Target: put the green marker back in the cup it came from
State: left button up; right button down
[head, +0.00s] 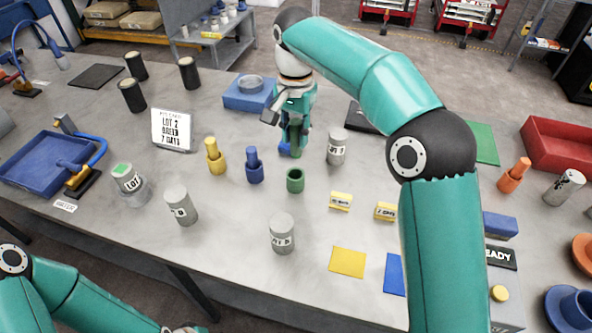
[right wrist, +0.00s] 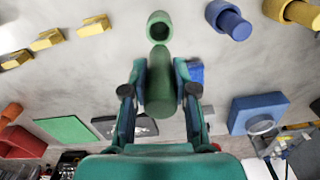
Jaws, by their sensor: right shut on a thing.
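The green marker (right wrist: 160,95) is held between the fingers of my right gripper (right wrist: 160,82), which is shut on it. In the head view the right gripper (head: 293,138) points down above the table, and the marker (head: 296,143) is partly hidden by it. The empty green cup (head: 295,180) stands upright just in front of the gripper, apart from the marker. In the right wrist view this cup (right wrist: 159,27) shows its open mouth beyond the marker's end. My left gripper (head: 186,328) is barely in view at the bottom edge; its fingers are cut off.
A blue cup with a blue marker (head: 254,166) and a yellow one (head: 215,157) stand left of the green cup. Grey cans (head: 337,147) (head: 282,233) stand behind right and in front. Yellow blocks (head: 341,201) lie to the right. A sign (head: 172,130) stands at left.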

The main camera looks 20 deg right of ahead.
aim_at(296, 157)
notch_tip(296, 157, down, 6)
jog(key=shift+f, duration=0.1)
notch_tip(296, 157, down, 3)
jog(key=shift+s+r+p, duration=0.1)
jog(key=shift+p, duration=0.2)
jog(key=shift+f, duration=0.4)
jog(key=c, duration=0.9)
grip_release()
